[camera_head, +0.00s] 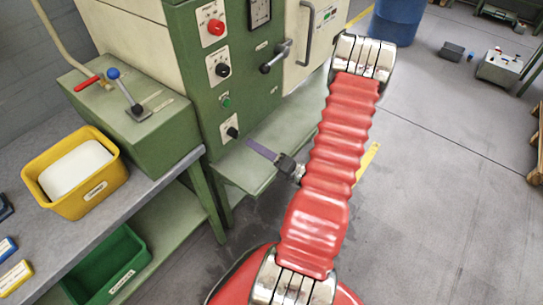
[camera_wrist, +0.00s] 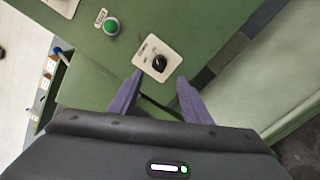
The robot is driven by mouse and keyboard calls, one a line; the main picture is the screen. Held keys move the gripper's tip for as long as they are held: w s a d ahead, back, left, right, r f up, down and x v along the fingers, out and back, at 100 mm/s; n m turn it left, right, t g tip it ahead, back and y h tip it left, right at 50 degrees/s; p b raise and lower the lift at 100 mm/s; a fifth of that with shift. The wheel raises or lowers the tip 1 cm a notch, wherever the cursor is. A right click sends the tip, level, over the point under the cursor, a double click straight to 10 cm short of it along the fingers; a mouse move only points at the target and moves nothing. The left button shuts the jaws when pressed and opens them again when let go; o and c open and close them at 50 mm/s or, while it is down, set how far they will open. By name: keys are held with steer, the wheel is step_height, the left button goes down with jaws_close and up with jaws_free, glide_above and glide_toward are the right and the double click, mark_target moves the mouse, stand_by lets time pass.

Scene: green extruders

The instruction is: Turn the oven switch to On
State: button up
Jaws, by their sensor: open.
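A black rotary switch (camera_head: 232,132) on a white plate is the lowest control on the front of the green machine panel. In the wrist view this switch (camera_wrist: 159,63) sits just beyond and between the fingertips, with its pointer mark tilted toward the upper left. Its label is too small to read. My gripper (camera_wrist: 159,77) is open and empty, its two purple fingers apart on either side of the switch. The head view shows my gripper (camera_head: 250,143) just right of the switch, with a gap between them. I cannot tell which printed position the switch points to.
Above are a green button (camera_head: 226,102), another black knob (camera_head: 222,69) and a red knob (camera_head: 216,27). A lever handle (camera_head: 277,57) juts out at right. A green shelf (camera_head: 240,172) lies below. A yellow bin (camera_head: 75,172) stands on the left bench.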

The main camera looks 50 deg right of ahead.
steer(key=shift+s+d, duration=0.1)
steer(key=shift+s, duration=2.5)
steer(key=shift+f, duration=0.1)
